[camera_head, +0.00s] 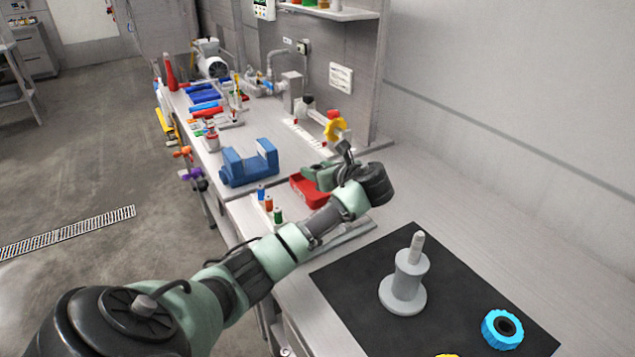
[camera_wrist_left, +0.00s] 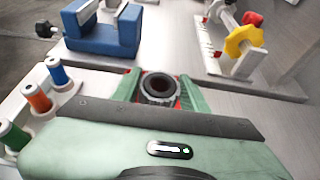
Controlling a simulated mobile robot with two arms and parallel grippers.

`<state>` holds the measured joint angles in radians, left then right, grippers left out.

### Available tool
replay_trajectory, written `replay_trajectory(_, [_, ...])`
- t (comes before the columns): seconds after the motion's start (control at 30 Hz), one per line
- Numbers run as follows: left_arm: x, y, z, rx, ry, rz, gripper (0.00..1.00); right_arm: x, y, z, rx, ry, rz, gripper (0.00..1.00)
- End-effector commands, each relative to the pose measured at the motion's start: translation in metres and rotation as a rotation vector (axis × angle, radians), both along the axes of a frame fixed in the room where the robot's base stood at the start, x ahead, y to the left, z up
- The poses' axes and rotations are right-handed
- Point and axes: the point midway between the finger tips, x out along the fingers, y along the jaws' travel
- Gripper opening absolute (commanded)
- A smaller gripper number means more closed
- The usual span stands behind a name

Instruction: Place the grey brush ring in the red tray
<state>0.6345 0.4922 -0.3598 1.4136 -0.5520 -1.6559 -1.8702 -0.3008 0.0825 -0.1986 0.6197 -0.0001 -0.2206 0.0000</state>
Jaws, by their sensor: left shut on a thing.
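The grey brush ring (camera_wrist_left: 160,87) is dark with a bristly rim and an open centre, and it shows in the left wrist view. My left gripper (camera_wrist_left: 158,90) is shut on it, with a green finger on each side. In the head view my left gripper (camera_head: 318,178) is over the red tray (camera_head: 307,191), and the ring is hidden there. Bits of red show below the ring in the left wrist view, so it is above the tray. I cannot tell how high it is. My right gripper is in neither view.
A blue vise-like block (camera_head: 249,166) stands left of the tray, and several coloured spools (camera_head: 268,203) stand in front of it. A yellow part (camera_head: 337,130) is on a fixture behind. A grey spindle (camera_head: 405,284) and a blue ring (camera_head: 502,329) are on the black mat (camera_head: 350,277).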

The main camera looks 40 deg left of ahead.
Motion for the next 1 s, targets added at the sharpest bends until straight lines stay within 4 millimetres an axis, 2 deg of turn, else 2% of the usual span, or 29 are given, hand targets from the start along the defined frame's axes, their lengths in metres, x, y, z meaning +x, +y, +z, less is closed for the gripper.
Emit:
replay_trajectory(0.27, [-0.001, 0.000, -0.039, 0.000, 0.005, 0.000, 0.04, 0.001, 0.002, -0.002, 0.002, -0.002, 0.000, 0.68])
replay_trajectory(0.6, [0.000, 0.000, -0.041, 0.001, 0.003, -0.001, 0.04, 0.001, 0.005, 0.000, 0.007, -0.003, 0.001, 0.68])
replay_trajectory(0.63, [0.000, 0.000, -0.042, 0.000, 0.002, -0.001, 0.47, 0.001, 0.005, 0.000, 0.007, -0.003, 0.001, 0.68])
replay_trajectory(0.67, [0.000, 0.000, -0.042, 0.000, 0.002, -0.001, 0.53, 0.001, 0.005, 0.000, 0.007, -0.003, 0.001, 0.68])
replay_trajectory(1.0, [0.000, 0.000, -0.040, 0.000, 0.001, 0.000, 0.53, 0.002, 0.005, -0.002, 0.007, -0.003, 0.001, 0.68])
